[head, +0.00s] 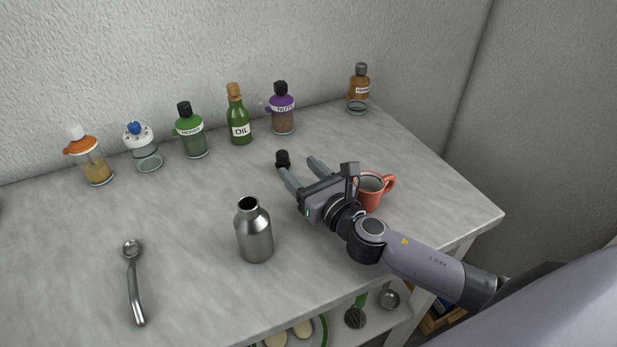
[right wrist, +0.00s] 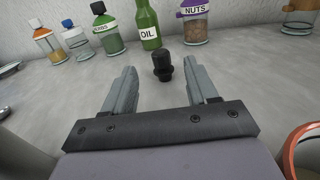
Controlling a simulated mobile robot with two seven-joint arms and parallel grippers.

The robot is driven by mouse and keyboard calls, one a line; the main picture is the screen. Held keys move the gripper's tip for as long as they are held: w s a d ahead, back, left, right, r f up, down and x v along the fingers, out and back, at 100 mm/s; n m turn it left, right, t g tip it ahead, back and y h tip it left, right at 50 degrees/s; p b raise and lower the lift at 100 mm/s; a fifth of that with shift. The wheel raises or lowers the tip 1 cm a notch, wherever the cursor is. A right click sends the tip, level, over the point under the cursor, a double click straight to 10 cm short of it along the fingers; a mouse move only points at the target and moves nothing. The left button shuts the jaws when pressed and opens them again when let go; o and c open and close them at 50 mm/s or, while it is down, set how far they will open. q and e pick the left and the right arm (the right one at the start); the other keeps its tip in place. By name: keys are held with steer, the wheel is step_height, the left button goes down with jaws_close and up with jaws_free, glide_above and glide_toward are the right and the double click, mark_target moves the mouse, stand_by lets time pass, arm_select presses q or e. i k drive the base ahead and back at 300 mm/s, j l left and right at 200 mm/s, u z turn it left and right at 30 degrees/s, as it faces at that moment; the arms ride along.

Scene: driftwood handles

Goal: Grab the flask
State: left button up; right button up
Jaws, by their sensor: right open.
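The flask (head: 254,235) is a silver metal bottle with an open neck. It stands upright on the table in the head view, to the left of my right gripper and nearer the front edge. A black cap (head: 283,158) stands apart from it, near the tips of my right gripper (head: 297,167). In the right wrist view the cap (right wrist: 162,67) shows ahead, between the fingers. My right gripper is open, with nothing held. A grey curved shape at the lower left of the wrist view may be the flask. My left gripper is not in view.
An orange mug (head: 369,193) stands close to the right of my right gripper, partly hidden by it. A metal spoon-like tool (head: 134,284) lies at left. Several jars and an oil bottle (head: 238,117) line the wall. The table between spoon and flask is clear.

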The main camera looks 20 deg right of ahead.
mark_target(252, 225)
steer(key=k+l, duration=0.15)
steer(key=k, duration=0.35)
steer(key=k+l, duration=0.15)
steer(key=k, duration=0.35)
